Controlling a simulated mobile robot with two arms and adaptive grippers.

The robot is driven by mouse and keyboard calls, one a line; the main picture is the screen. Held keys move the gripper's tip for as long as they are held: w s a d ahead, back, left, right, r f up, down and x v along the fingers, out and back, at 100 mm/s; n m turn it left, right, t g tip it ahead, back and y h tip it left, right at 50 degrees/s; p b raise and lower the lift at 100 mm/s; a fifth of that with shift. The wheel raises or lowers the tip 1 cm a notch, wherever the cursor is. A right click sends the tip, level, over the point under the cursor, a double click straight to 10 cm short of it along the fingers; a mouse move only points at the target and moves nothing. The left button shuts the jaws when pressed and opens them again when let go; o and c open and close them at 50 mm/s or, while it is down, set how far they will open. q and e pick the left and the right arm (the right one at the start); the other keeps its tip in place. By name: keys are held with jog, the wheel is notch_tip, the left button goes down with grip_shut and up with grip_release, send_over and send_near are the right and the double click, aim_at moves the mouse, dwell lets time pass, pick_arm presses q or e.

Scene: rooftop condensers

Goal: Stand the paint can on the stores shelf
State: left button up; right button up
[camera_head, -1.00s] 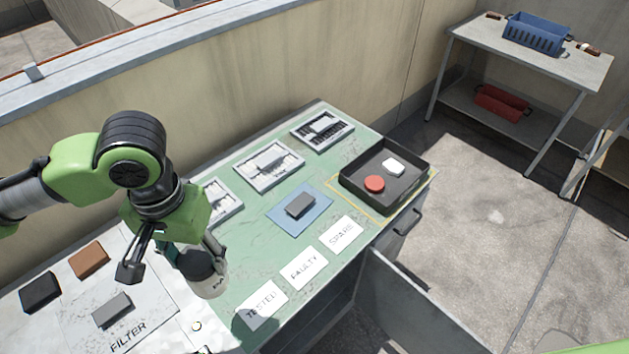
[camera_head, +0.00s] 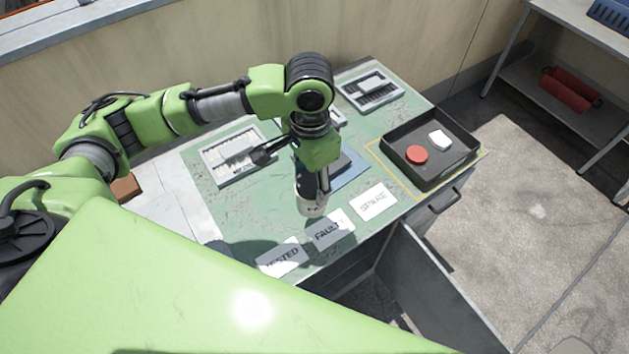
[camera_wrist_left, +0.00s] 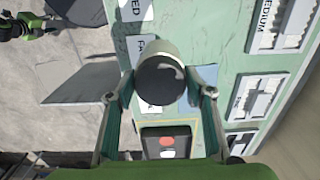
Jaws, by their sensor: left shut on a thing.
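The paint can (camera_head: 312,207) is a small pale can with a dark top. My left gripper (camera_head: 308,176) is shut on it and holds it roughly upright above the green bench, near the FAULTY card. In the left wrist view the can (camera_wrist_left: 159,78) sits between the two fingers, its dark round end facing the camera. A grey metal shelf unit (camera_head: 530,82) stands at the top right, far from the can and partly out of frame; I see no label on it. My right gripper is not in view.
A black tray (camera_head: 463,157) with a red disc (camera_head: 417,154) and a white piece (camera_head: 439,140) stands on the bench's right end. A blue basket (camera_head: 612,14) and red bin (camera_head: 570,90) occupy the shelf unit. An open grey panel (camera_head: 432,285) juts from the bench front. Floor on the right is clear.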

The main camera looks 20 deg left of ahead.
pick_arm(q)
jog(key=shift+w+a+f+p, duration=0.2)
jog(key=shift+w+f, duration=0.5)
jog(key=shift+f, duration=0.75)
jog(key=shift+w+a+f+p, duration=0.25)
jog(key=shift+w+f, duration=0.4)
jog(key=shift+f, duration=0.75)
jog(key=shift+w+a+f+p, duration=0.1)
jog(key=shift+w+a+f, duration=0.2)
jog(key=shift+w+f, duration=0.8)
jog(key=shift+s+f, duration=0.4)
jog(key=o, duration=1)
jog(key=shift+f, duration=0.1)
jog(key=o, duration=0.4)
